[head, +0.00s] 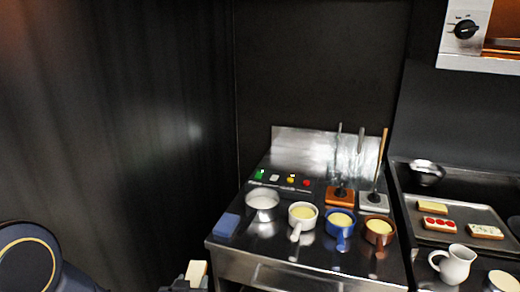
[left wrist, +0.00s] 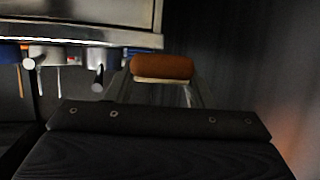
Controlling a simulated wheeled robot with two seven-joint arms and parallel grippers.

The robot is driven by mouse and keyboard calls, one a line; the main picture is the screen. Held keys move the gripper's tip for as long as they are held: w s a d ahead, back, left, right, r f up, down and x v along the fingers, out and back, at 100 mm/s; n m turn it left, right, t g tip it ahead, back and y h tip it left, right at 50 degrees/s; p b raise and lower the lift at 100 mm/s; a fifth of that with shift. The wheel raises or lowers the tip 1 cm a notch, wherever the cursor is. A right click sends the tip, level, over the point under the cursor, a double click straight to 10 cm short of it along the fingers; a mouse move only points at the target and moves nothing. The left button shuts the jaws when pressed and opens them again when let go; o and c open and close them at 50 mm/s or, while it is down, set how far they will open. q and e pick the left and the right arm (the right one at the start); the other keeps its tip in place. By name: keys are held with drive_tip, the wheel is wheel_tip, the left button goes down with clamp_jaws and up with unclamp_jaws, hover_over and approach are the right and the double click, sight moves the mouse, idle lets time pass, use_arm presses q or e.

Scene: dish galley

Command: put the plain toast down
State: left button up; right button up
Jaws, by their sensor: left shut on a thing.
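A slice of plain toast (head: 197,272) shows at the bottom of the head view, a pale face with a brown edge. My left gripper (head: 190,281) is shut on it, in front of and below the counter's left front corner. In the left wrist view the toast (left wrist: 162,67) is a brown-crusted slice between the two fingers, with no topping visible. It is clear of any surface. My right gripper is not in view.
The steel counter (head: 225,252) holds a blue block (head: 226,225), a metal pan (head: 263,203) and several handled cups. On the right, a dark tray (head: 465,212) carries a pale slice (head: 432,207) and two topped slices. A white jug (head: 453,264) stands before it.

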use_arm(q)
drive_tip(key=s+a+f, duration=0.3)
drive_tip(key=s+f, duration=0.1)
drive_tip(key=f, duration=0.6)
drive_tip(key=shift+f, duration=0.25)
